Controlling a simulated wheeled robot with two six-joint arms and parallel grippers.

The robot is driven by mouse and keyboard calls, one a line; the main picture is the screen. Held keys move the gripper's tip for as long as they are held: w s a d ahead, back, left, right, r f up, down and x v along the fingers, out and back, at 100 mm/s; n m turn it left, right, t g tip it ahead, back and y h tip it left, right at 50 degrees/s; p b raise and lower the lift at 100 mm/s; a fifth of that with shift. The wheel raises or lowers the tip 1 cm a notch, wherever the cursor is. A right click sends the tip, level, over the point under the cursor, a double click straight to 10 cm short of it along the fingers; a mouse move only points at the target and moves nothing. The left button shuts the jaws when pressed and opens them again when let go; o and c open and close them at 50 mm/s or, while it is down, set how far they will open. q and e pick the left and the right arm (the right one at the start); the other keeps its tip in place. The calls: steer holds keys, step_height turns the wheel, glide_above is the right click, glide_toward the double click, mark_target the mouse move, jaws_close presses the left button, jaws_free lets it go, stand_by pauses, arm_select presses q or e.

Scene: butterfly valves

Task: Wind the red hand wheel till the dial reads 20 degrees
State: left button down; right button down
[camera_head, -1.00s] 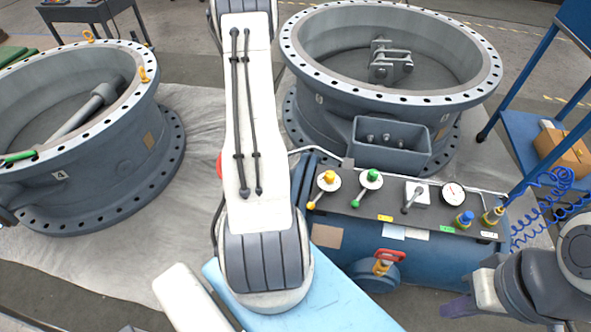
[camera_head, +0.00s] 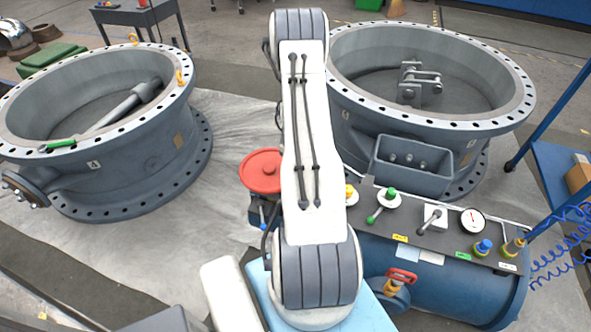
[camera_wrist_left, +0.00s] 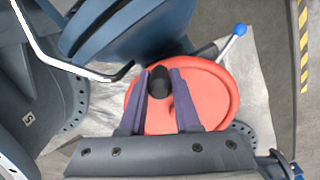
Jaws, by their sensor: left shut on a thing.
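The red hand wheel (camera_head: 262,170) shows left of my left arm in the head view, partly hidden by it. In the left wrist view the red wheel (camera_wrist_left: 215,95) fills the middle, with a black knob (camera_wrist_left: 160,82) standing on it. My left gripper (camera_wrist_left: 160,88) has its two purple fingers either side of the knob, shut on it. In the head view this gripper is hidden behind my arm. A round white gauge (camera_head: 472,220) sits on the control panel; its reading is too small to tell, and I cannot tell if it is the degree dial. My right gripper is out of view.
A large flanged valve body (camera_head: 90,135) stands at left and another (camera_head: 430,110) at right. The panel carries a green-knobbed lever (camera_head: 384,203) and a blue knob (camera_head: 483,247). A blue-tipped lever (camera_wrist_left: 240,30) sticks out beside the wheel.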

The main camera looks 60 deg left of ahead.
arm_select(q)
steer(key=c, duration=0.6)
jaws_free()
steer(key=shift+a+r, duration=0.1)
steer(key=shift+a, duration=0.05)
step_height(320, 180, up, 10)
steer(key=shift+r+p, duration=0.2)
steer(key=shift+p, duration=0.2)
